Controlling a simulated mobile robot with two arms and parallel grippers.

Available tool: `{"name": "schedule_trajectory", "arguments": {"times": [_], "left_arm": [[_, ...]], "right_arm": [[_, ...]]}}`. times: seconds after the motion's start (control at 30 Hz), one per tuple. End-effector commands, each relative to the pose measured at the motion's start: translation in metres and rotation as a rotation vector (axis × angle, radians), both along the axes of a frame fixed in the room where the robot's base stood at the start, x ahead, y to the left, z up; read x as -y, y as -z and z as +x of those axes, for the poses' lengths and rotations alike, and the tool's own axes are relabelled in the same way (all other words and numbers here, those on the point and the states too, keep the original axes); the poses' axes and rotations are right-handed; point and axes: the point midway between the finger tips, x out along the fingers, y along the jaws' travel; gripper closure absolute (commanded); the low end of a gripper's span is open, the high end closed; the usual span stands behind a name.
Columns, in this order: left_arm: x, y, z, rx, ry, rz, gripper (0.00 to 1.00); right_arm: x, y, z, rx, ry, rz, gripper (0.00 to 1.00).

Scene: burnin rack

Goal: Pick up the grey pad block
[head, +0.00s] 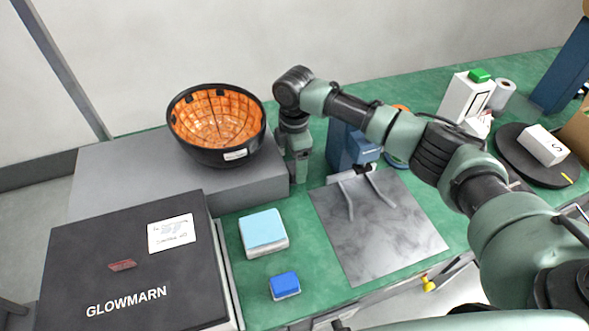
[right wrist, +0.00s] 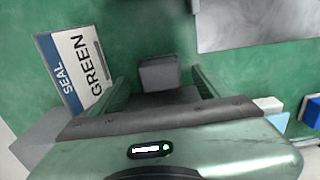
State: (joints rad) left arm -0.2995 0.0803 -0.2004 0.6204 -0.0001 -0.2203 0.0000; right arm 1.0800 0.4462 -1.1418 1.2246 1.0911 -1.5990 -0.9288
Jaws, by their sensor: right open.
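The grey pad block (right wrist: 160,73) shows in the right wrist view as a small dark grey block on the green surface. In the head view I cannot make it out; my right arm and gripper seem to hide it. My right gripper (right wrist: 161,84) is open, with one finger on each side of the block in the picture. Clear gaps show between the block and both fingers. I cannot tell how far down the fingertips reach. In the head view my right gripper (head: 299,170) points down beside the grey platform. My left gripper does not show.
The grey platform (head: 120,190) holds a black bowl (head: 203,154) with an orange inside. Nearby are a light blue-topped block (head: 264,231), a blue block (head: 285,284), a grey plate (head: 380,240) and a black GLOWMARN box (head: 130,235).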

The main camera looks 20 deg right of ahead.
Motion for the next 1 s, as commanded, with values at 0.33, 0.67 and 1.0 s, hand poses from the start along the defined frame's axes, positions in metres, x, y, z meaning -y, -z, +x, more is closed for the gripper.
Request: {"name": "schedule_trajectory", "arguments": {"times": [0.33, 0.67, 1.0], "left_arm": [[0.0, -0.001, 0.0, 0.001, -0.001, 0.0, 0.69], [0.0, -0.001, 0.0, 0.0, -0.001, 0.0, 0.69], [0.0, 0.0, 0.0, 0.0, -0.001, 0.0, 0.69]], "right_arm": [[0.0, 0.009, 0.0, 0.001, -0.001, 0.0, 0.26], [0.0, 0.008, 0.0, 0.001, -0.001, 0.0, 0.9], [0.0, -0.003, 0.001, 0.004, -0.001, 0.001, 0.9]]}}
